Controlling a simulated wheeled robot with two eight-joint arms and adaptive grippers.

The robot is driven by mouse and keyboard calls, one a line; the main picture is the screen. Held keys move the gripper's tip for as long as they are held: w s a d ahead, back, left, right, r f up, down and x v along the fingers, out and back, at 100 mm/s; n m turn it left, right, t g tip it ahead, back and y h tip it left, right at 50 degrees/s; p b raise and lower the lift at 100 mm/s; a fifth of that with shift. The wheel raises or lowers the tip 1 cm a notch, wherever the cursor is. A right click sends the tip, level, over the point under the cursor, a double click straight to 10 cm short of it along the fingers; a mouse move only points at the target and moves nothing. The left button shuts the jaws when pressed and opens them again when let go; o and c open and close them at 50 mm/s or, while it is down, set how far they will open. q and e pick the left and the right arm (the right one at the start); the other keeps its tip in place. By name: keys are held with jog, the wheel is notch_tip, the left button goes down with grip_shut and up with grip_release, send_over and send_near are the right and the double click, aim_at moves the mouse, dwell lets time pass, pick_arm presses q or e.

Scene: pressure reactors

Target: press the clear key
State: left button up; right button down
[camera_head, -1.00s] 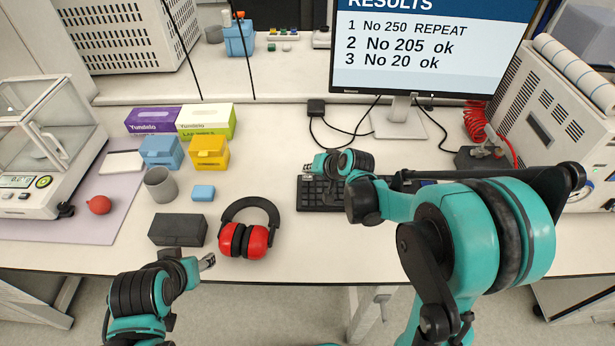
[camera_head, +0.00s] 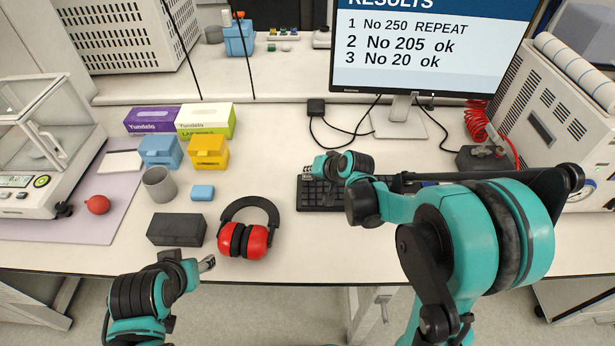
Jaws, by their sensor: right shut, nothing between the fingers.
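A black keyboard (camera_head: 321,196) lies on the bench below the monitor. My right arm covers its right part. Single key labels are too small to read, so I cannot pick out the clear key. My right gripper (camera_head: 308,171) is shut and empty at the keyboard's upper left edge. I cannot tell whether its tips touch the keyboard or hover above it. My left gripper (camera_head: 207,263) is at the bench's front edge, below the dark grey block, away from the keyboard. Its finger opening is too small to tell.
The monitor (camera_head: 430,45) shows a results list. Red earmuffs (camera_head: 243,240) lie left of the keyboard. A dark block (camera_head: 177,229), a grey cup (camera_head: 159,184) and blue and yellow boxes (camera_head: 208,152) stand further left. A balance (camera_head: 35,150) is at far left.

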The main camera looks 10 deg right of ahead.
aim_at(309, 178)
jog(key=shift+f, duration=0.25)
jog(key=shift+r, duration=0.15)
dwell(0.3)
jog(key=shift+r+p, duration=0.45)
jog(key=shift+r, duration=0.25)
notch_tip(309, 178, up, 5)
jog(key=p, duration=0.4)
jog(key=shift+s, duration=0.1)
dwell(0.6)
